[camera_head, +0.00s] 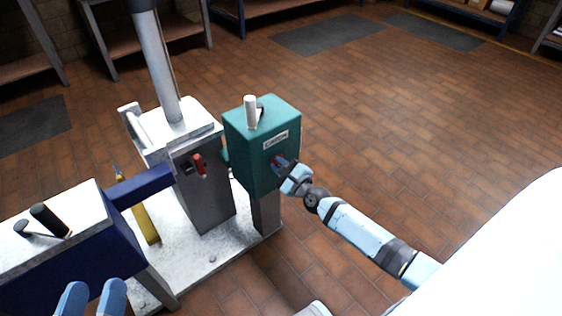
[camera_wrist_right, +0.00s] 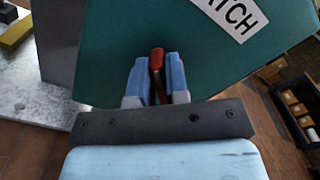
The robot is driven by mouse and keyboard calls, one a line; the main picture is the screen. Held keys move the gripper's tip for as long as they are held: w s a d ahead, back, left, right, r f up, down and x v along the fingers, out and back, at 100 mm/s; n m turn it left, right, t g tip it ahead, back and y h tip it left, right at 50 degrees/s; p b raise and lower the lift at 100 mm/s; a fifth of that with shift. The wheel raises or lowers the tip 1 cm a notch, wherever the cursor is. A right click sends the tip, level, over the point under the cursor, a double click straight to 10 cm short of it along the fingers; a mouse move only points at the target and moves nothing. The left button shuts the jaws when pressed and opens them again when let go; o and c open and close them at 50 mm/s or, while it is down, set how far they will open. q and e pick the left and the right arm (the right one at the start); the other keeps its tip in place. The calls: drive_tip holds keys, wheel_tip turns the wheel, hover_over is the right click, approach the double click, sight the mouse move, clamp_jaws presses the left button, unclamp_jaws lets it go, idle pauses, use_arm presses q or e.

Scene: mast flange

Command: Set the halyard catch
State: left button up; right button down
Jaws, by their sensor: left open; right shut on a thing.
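The teal catch box (camera_head: 262,150) stands on a grey post, with a white label (camera_head: 276,140) whose end reads "TCH" in the right wrist view. My right gripper (camera_head: 283,166) is at the box's front face, below the label. In the right wrist view its blue fingers (camera_wrist_right: 155,82) are shut on a red lever (camera_wrist_right: 157,60), which shows between them. The lever's lower part is hidden by the gripper. My left gripper (camera_head: 91,299) is at the bottom left, its two blue fingers apart, in front of the dark blue box and away from the catch box.
A grey pedestal (camera_head: 208,185) with a red handle (camera_head: 199,164) carries the mast (camera_head: 158,65). A dark blue box (camera_head: 75,265) with black-topped levers stands at the left. A white cylinder (camera_head: 250,111) stands on the teal box. The brick floor at right is open.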

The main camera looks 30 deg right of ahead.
drive_tip(key=n, duration=0.2)
drive_tip(key=n+p, duration=0.2)
drive_tip(key=n, duration=0.1)
drive_tip(key=shift+a+f+n, duration=0.25)
drive_tip(key=shift+f+n, duration=0.05)
use_arm(q)
drive_tip(key=shift+s+a+r+t+p, duration=0.15)
drive_tip(key=shift+r+t+p, duration=0.35)
drive_tip(key=shift+r, duration=0.9)
drive_tip(key=shift+s+a+r+t+p, duration=0.15)
drive_tip(key=shift+r+t+p, duration=0.35)
drive_tip(key=shift+r, duration=0.9)
use_arm(e)
drive_tip(key=shift+f+n, duration=0.2)
drive_tip(key=shift+n, duration=0.75)
drive_tip(key=shift+f+n, duration=0.15)
drive_tip(key=shift+n, duration=0.8)
use_arm(q)
drive_tip(key=shift+f, duration=0.25)
use_arm(e)
drive_tip(key=c, duration=1.1)
unclamp_jaws()
use_arm(q)
drive_tip(key=shift+n, duration=0.3)
drive_tip(key=shift+r, duration=0.1)
use_arm(e)
drive_tip(key=shift+s, duration=0.15)
